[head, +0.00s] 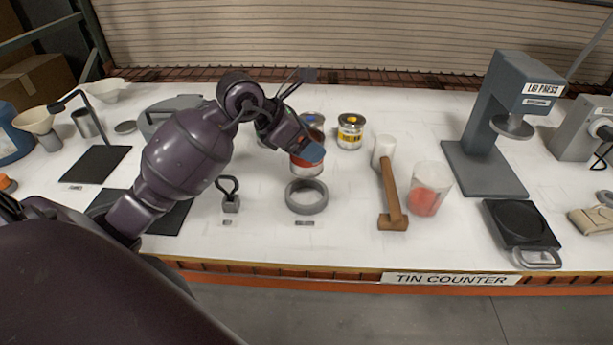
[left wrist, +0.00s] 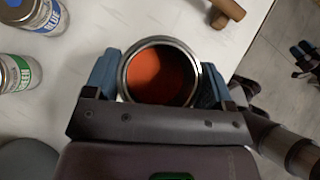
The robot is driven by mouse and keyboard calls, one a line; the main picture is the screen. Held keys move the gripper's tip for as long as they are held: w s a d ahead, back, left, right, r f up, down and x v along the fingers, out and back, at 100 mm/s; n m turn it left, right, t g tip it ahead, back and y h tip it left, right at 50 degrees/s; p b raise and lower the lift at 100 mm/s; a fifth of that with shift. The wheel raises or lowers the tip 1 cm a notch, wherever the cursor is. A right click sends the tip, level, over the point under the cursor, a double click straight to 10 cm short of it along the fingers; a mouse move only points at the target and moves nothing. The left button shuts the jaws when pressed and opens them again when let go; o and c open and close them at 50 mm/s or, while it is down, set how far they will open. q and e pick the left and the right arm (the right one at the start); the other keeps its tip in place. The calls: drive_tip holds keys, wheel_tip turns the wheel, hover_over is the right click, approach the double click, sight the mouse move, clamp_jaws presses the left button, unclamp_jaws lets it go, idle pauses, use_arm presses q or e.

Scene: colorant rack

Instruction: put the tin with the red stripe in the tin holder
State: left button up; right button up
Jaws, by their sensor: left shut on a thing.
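My left gripper (head: 312,152) is shut on the tin with the red stripe (head: 304,169). The left wrist view shows its fingers (left wrist: 160,78) on both sides of the round open tin (left wrist: 158,72), with orange-red inside. The tin looks upright, just behind the tin holder (head: 306,209), a grey ring lying empty on the counter; whether it touches the counter is unclear. The gripper hides part of it. What looks like my right gripper (left wrist: 305,58) shows small at the right edge of the left wrist view; its opening is unclear.
A blue-banded tin (head: 312,118) and a yellow-banded tin (head: 350,132) stand behind; a green-banded tin (left wrist: 17,73) shows in the left wrist view. A hooked weight (head: 231,203) is left.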

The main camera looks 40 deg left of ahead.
use_arm(q)
wheel_tip(320, 180, down, 5)
drive_tip(key=shift+f, duration=2.3)
use_arm(e)
drive_tip(key=shift+w+f, duration=0.15)
drive_tip(key=shift+f, duration=0.05)
